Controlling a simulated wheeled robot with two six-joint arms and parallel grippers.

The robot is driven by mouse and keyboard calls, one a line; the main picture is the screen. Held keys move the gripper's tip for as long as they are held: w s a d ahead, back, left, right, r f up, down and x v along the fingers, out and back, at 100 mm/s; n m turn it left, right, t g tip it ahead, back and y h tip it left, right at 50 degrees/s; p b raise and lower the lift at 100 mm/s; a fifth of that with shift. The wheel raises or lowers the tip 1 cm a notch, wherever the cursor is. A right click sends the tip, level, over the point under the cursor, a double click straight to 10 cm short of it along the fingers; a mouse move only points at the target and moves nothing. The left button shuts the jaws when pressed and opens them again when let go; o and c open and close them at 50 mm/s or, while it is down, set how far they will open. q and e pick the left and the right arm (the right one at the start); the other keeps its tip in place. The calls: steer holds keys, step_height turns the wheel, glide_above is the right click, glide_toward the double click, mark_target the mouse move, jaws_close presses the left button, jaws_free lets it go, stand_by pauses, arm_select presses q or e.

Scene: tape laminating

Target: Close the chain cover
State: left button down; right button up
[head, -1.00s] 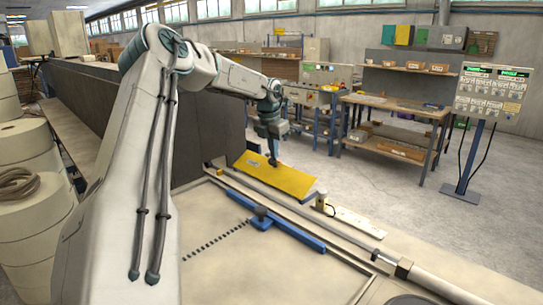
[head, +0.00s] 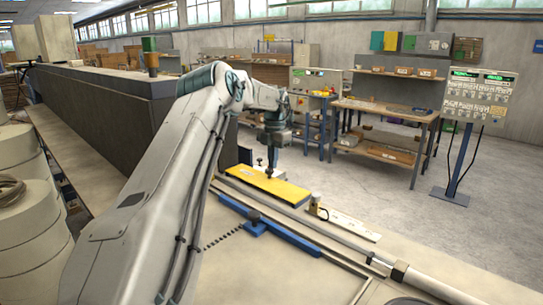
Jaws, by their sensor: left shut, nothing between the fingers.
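The yellow chain cover (head: 262,186) is a long flat panel at the far edge of the machine table, in the middle of the head view. It lies about flat, and its near long edge shows as a thin side face. My left gripper (head: 269,174) points down at the cover's upper surface, with its fingers shut and nothing between them. Its tip appears at or just above the cover; I cannot tell whether it touches. My right gripper is not in view.
A blue bar (head: 285,235) with a dark knob lies on the table in front of the cover. A long rail (head: 330,242) runs between them. A pale plate (head: 350,226) lies to the right. A control panel stand (head: 470,125) and a workbench (head: 385,108) stand behind.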

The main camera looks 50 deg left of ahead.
arm_select(q)
steer(key=shift+d+f+g, duration=0.1)
steer(key=shift+f+g, duration=0.2)
steer(key=shift+f, duration=0.15)
steer(key=shift+s+f, duration=0.1)
steer(key=shift+f, duration=0.05)
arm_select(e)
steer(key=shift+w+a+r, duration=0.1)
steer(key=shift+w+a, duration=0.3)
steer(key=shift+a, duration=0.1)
arm_select(q)
steer(key=shift+d, duration=0.1)
steer(key=shift+w+r+b, duration=0.25)
steer(key=shift+r+b, duration=0.05)
steer(key=shift+r, duration=0.2)
step_height(320, 180, up, 11)
steer(key=b, duration=0.1)
steer(key=shift+w+a+f, duration=0.15)
steer(key=shift+w+a, duration=0.15)
steer(key=shift+w, duration=0.15)
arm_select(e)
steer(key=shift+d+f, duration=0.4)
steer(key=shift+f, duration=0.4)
